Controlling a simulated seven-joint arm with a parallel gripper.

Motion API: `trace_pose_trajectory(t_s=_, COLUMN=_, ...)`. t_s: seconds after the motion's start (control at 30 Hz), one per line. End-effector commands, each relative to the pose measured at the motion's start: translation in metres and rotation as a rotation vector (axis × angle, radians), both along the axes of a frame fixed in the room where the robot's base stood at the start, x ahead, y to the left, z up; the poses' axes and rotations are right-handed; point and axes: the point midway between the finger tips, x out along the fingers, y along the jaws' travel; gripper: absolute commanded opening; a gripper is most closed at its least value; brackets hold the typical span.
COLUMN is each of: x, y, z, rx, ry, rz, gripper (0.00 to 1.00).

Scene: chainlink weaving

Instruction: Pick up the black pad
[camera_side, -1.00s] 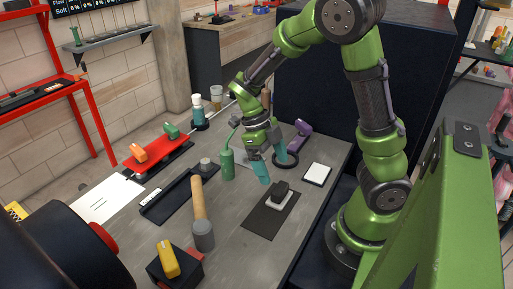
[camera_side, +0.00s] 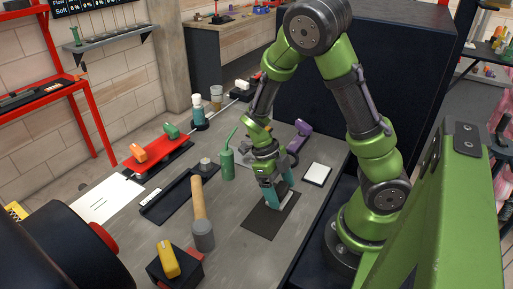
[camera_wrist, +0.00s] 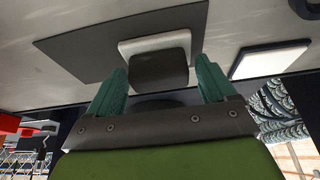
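The black pad (camera_wrist: 160,69) sits on a white block on a dark mat. In the side view my gripper's fingers hide most of it. My gripper (camera_side: 281,200) is low over the mat, pointing down. In the wrist view its teal fingers (camera_wrist: 161,78) are apart, one on each side of the black pad, with small gaps between fingers and pad. The gripper looks open and holds nothing.
The dark mat (camera_side: 258,220) lies on the grey bench. A white square pad in a black frame (camera_side: 317,173) lies to the right. A green bottle (camera_side: 227,163), a mallet (camera_side: 201,212) and a purple tool (camera_side: 301,133) stand or lie around.

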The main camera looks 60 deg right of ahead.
Motion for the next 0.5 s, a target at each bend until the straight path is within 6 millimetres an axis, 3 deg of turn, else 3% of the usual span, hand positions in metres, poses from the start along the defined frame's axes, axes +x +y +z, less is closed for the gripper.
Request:
trace_pose_trajectory(t_s=0.03, x=0.0002, y=0.0000, z=0.0001, rx=0.000, ry=0.000, rz=0.000, gripper=0.76)
trace_pose_trajectory(t_s=0.27, x=0.0004, y=0.0000, z=0.0004, rx=0.000, ry=-0.001, rz=0.001, gripper=0.43)
trace_pose_trajectory(t_s=0.5, x=0.0006, y=0.0001, z=0.0026, rx=0.000, ry=-0.001, rz=0.001, gripper=0.42)
